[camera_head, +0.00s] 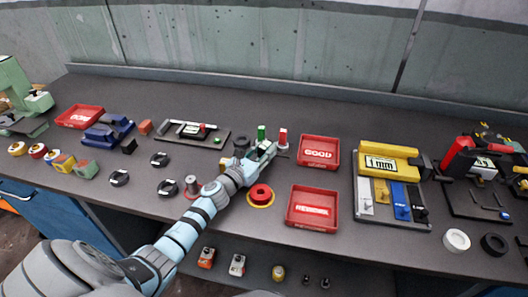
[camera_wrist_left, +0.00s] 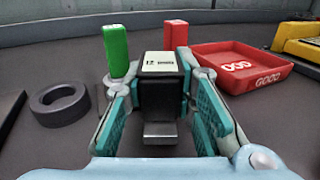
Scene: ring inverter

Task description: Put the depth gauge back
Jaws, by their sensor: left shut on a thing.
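My left gripper (camera_head: 262,153) reaches in over the middle of the bench. In the left wrist view its teal-padded fingers (camera_wrist_left: 165,105) are shut on a dark block with a white labelled top and a metal foot, which looks like the depth gauge (camera_wrist_left: 160,64). The lower part of the gauge is partly hidden by the fingers, and I cannot tell whether it touches the bench. A green block (camera_wrist_left: 115,48) stands just beyond it to the left and a red block (camera_wrist_left: 175,35) stands behind it. My right gripper is not in view.
The red GOOD tray (camera_head: 319,152) is right of the gripper, with the red REWORK tray (camera_head: 313,209) nearer. A black ring (camera_wrist_left: 60,103) lies left. A dark board with instruments (camera_head: 195,132) lies farther left. A yellow-topped gauge block set (camera_head: 389,160) stands right.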

